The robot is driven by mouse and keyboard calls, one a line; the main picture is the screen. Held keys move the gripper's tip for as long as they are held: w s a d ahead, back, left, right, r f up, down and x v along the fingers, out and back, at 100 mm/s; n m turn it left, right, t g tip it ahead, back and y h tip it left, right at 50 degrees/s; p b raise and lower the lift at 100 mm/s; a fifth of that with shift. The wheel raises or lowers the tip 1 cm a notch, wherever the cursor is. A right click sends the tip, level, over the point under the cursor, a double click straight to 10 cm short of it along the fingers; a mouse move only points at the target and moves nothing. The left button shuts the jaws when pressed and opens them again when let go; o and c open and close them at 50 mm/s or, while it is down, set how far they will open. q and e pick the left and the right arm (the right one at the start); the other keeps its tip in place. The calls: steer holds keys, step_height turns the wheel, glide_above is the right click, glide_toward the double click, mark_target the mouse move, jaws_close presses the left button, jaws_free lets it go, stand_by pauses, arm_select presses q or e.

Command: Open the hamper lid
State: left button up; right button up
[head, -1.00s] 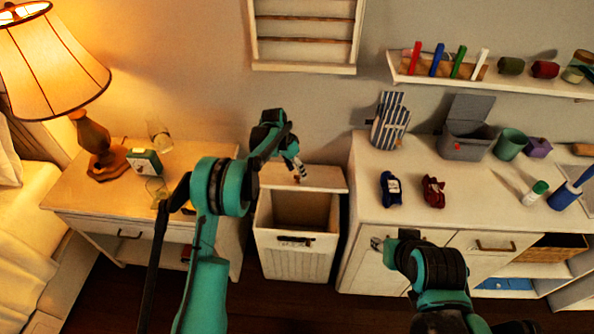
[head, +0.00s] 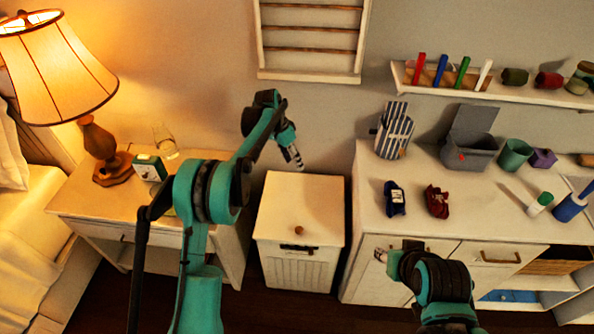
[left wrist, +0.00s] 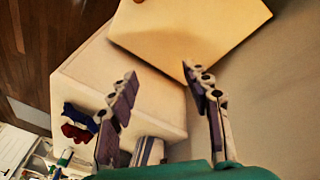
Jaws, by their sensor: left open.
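The white hamper (head: 298,268) stands on the floor between the nightstand and the dresser. Its lid (head: 300,205) lies flat over the top, down on the hamper, with a round brown knob (head: 299,230) near the front edge. The lid also shows at the top of the left wrist view (left wrist: 190,32). My left gripper (head: 294,158) is above the lid's back edge, near the wall, apart from the lid. Its fingers (left wrist: 163,92) are spread and empty. My right gripper (head: 381,254) is in front of the dresser, small and partly hidden by its arm.
The nightstand (head: 90,200) with a lamp (head: 55,70) is left of the hamper. The dresser (head: 445,220) on the right holds a grey box (head: 470,150), socks and cups. A wall rack (head: 310,75) hangs above the hamper.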

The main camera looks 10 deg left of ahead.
arm_select(q)
steer(key=shift+v, duration=1.05)
